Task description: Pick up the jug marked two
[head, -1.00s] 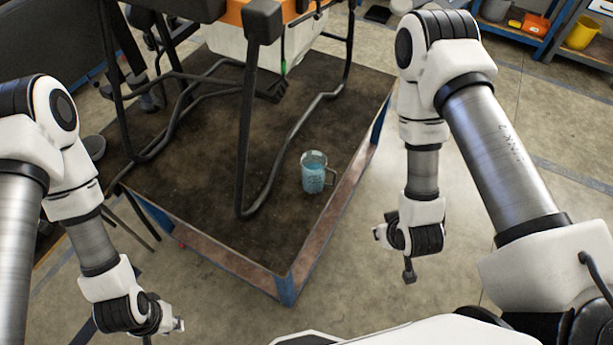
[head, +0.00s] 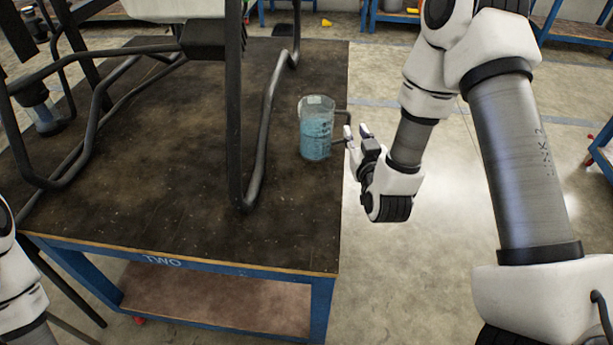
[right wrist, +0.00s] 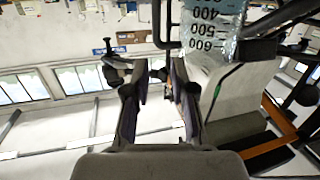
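A clear jug (head: 316,132) with blue liquid stands upright near the right edge of the table, its handle pointing right. No number two is readable on it. My right gripper (head: 357,133) is open, just right of the handle, with its fingertips close to it; contact cannot be told. In the right wrist view, which looks upside down, the jug's graduated wall (right wrist: 211,30) shows upper right, beyond my right gripper (right wrist: 154,72), whose fingers are apart with nothing clearly between them. My left gripper is out of view; only part of that arm shows lower left.
The dark-topped table (head: 150,210) has TWO on its blue front edge. The drone's black leg frame (head: 265,120) stands close left of the jug. The tabletop in front of the jug is clear. Blue benches stand in the background, with open floor right of the table.

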